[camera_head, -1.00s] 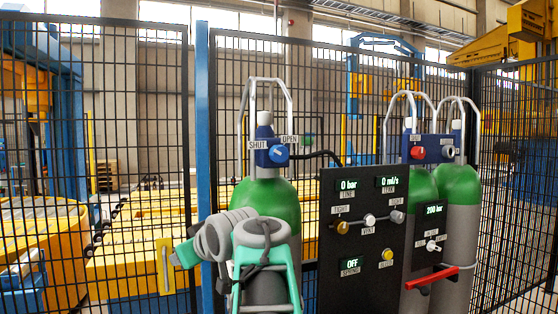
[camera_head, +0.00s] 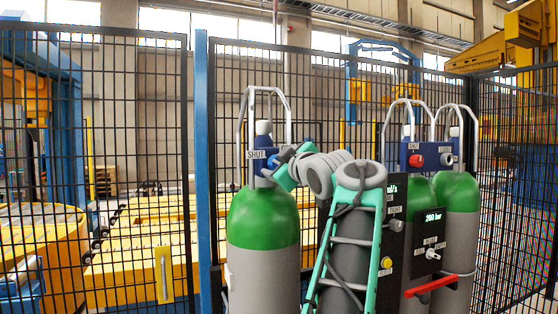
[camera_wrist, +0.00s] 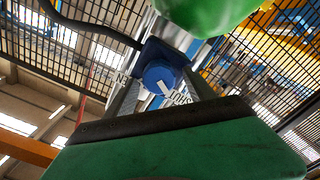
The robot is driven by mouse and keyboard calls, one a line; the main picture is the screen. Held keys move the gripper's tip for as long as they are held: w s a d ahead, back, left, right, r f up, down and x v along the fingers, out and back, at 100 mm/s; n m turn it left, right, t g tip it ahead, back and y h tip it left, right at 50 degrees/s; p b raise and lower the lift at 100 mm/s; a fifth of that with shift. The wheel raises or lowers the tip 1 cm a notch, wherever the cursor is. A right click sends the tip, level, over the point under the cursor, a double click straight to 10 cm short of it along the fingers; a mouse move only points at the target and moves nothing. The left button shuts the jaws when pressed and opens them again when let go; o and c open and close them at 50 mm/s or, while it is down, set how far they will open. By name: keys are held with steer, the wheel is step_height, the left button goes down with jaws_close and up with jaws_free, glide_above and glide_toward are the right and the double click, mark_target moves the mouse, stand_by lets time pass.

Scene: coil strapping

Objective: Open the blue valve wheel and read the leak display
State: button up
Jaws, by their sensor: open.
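The blue valve wheel (camera_wrist: 160,75) with its white mark faces the wrist camera on a dark blue block (camera_head: 259,166) atop the left green-topped cylinder (camera_head: 262,218). My gripper (camera_wrist: 160,96) is open, one finger on each side of the wheel in the wrist view. Whether the fingers touch it, I cannot tell. In the head view my gripper (camera_head: 276,163) reaches the wheel from the right and hides most of it. The SHUT label (camera_head: 257,155) shows; the OPEN label is hidden there. The leak display (camera_head: 392,189) is mostly covered by my arm; its reading is not legible.
The black panel (camera_head: 398,235) is largely behind my arm, with a yellow button (camera_head: 386,262) showing. Two more green-topped cylinders (camera_head: 457,195) stand at right, with a red handle (camera_head: 430,285). A black mesh fence (camera_head: 140,130) stands behind. A dark hose (camera_wrist: 95,28) runs beside the wheel.

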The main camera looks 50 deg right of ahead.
steer(key=c, duration=1.4)
steer(key=shift+o, duration=0.2)
steer(key=shift+m, duration=0.3)
steer(key=shift+s+d+m+p, duration=0.1)
steer(key=shift+m+p, duration=1.3)
steer(key=shift+m, duration=1.75)
steer(key=shift+s+d+m+p, duration=0.15)
steer(key=shift+m+p, duration=1.2)
steer(key=shift+m, duration=1.85)
steer(key=shift+w+d+m+p, duration=0.1)
steer(key=shift+m+p, duration=1.3)
steer(key=shift+m, duration=1.75)
steer(key=shift+s, duration=0.1)
steer(key=o, duration=1.4)
steer(key=shift+c, duration=0.2)
